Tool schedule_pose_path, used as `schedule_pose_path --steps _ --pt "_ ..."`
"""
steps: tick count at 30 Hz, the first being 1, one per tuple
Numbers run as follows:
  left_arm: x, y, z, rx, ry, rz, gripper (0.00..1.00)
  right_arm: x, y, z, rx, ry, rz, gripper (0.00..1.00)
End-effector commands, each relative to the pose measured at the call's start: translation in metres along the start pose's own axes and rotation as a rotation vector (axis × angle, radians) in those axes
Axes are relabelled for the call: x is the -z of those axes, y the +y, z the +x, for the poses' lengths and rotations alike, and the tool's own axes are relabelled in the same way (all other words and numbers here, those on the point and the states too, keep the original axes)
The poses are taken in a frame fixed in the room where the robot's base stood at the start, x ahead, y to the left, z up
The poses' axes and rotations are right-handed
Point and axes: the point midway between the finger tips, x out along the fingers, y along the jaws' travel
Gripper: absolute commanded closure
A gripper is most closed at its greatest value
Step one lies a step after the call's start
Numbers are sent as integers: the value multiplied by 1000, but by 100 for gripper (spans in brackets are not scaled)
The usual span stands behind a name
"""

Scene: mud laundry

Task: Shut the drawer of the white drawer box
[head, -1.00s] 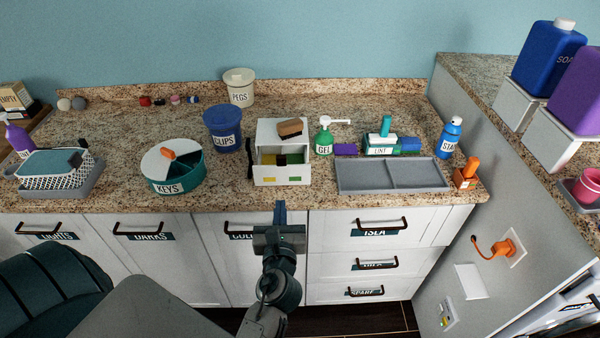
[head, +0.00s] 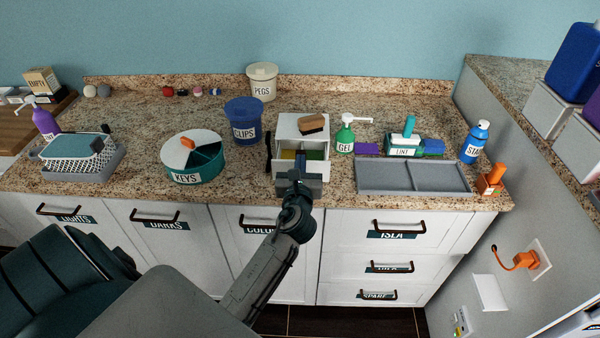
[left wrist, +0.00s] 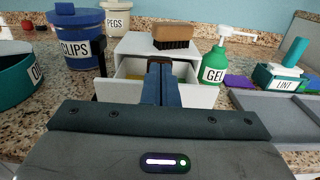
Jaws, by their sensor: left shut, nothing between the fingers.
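The white drawer box (head: 302,123) stands on the granite counter, with a brown brush (head: 312,123) on its top. Its drawer (head: 318,171) is pulled out toward me, and yellow and green patches show inside. My left gripper (head: 297,172) is shut and empty, at the drawer's front. In the left wrist view the shut fingers (left wrist: 161,82) point at the box and cover the middle of the drawer (left wrist: 203,95). Whether the fingertips touch the drawer front cannot be told. My right gripper is not in view.
Left of the box are a blue CLIPS tub (head: 243,122) and a round KEYS container (head: 193,160). Right of it are a green GEL bottle (head: 345,136) and a grey tray (head: 413,177). A dark upright object (head: 268,152) stands close to the box's left side.

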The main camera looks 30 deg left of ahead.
Motion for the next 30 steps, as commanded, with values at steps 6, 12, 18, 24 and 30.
schedule_pose_path --steps 6,12,18,24,30 --pt "0 0 1 0 0 0 100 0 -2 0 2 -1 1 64" --pt "-1 -1 10 1 -1 2 100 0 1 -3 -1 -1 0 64" --pt "-3 -1 57 1 -3 4 100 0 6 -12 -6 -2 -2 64" --pt "-1 0 92 0 -1 1 100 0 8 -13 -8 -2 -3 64" --pt "-2 0 99 0 -3 0 100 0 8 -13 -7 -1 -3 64"
